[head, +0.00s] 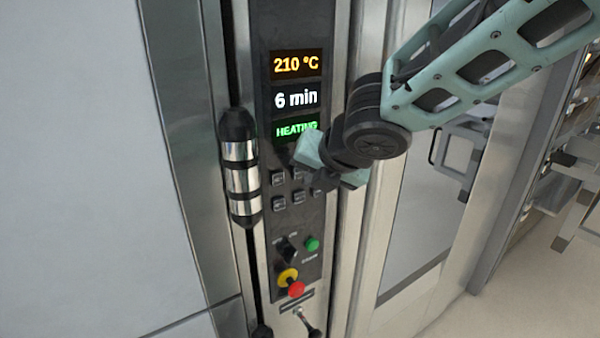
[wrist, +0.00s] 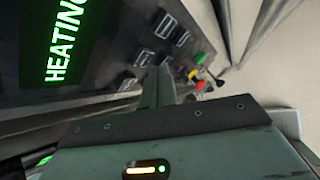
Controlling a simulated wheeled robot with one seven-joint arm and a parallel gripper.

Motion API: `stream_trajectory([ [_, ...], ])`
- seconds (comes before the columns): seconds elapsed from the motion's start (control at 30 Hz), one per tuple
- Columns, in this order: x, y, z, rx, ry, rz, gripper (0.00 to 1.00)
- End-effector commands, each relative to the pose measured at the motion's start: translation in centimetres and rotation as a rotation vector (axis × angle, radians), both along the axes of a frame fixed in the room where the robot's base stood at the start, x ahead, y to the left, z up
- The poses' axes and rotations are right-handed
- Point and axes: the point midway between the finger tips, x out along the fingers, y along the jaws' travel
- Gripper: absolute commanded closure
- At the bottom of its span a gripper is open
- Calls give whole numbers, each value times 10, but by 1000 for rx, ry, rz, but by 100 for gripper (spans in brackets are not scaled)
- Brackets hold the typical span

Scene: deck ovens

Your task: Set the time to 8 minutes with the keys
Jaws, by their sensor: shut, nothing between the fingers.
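The oven's control panel (head: 283,230) is a dark upright strip. Its display reads 210 °C in orange, 6 min (head: 296,98) in white and HEATING (head: 296,130) in green. Below are small dark keys (head: 279,204) in rows; some are hidden behind my gripper. My gripper (head: 302,172) is shut and empty, at the upper rows of keys on the right side. In the wrist view, the gripper's fingers (wrist: 158,88) point toward the keys (wrist: 165,25), close to them. I cannot tell whether the fingertips touch a key. The HEATING text (wrist: 66,40) also shows there.
Below the keys are a black rotary knob (head: 287,249), a green button (head: 312,244), a yellow-collared red button (head: 295,288) and a small lever (head: 307,321). A black and chrome handle (head: 241,170) stands left of the panel. A glass door (head: 430,215) lies to the right.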

Motion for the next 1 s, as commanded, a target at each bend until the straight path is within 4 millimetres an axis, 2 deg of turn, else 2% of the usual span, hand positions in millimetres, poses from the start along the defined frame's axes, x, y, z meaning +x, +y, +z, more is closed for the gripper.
stream_trajectory([
  [1.0, 7, 5, 0, 0, 0, 0, 100],
])
